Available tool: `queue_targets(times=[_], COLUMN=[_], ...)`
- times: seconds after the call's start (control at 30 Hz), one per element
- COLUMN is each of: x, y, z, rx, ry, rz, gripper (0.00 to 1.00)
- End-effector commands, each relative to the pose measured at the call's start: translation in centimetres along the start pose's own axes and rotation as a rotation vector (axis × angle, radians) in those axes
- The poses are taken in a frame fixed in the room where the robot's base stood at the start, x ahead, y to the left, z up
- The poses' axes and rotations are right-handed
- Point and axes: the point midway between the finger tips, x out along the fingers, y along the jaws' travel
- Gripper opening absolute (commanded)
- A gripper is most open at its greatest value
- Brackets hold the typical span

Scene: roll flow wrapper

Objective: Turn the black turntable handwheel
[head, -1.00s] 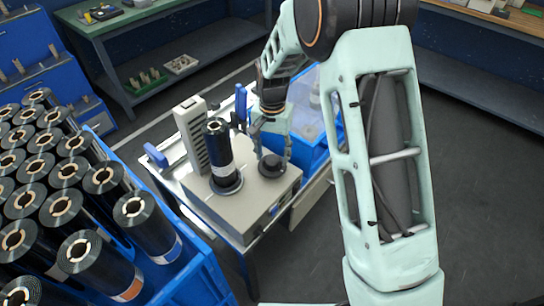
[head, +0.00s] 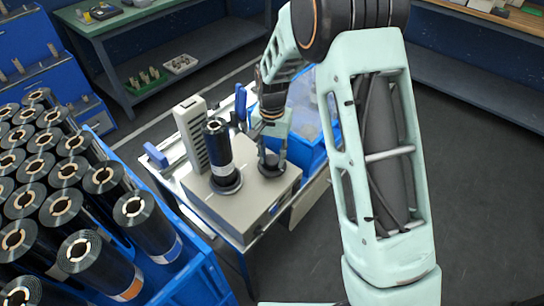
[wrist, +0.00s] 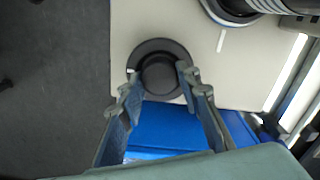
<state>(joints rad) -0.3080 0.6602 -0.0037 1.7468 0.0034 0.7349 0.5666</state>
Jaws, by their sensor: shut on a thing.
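The black handwheel (head: 272,172) is a round disc with a raised hub on the top right of the beige machine (head: 238,206). In the wrist view, the handwheel (wrist: 160,52) is near the middle, its flat rim showing around the hub. My gripper (head: 271,160) is over the handwheel, pointing down. In the wrist view, my gripper (wrist: 158,78) has one finger on each side of the hub, shut on it. The exact contact at the fingertips is partly hidden by the fingers.
A dark film roll (head: 218,150) stands upright on the machine, left of the handwheel, beside a grey slotted upright (head: 191,134). A blue bin (head: 305,152) stands close behind and right. A blue crate (head: 190,278) with several dark rolls fills the lower left.

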Motion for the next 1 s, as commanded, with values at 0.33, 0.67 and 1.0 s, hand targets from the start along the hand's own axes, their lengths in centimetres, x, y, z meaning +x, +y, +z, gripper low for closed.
queue_targets(times=[0.33, 0.67, 1.0], x=[0.04, 0.01, -0.06], y=[-0.03, 0.00, -0.03], z=[-0.06, -0.09, -0.10], rx=[-0.134, -0.426, -0.719], ry=[0.002, 0.002, 0.003], rz=[-0.002, -0.001, -0.001], gripper=[0.07, 0.07, 0.07])
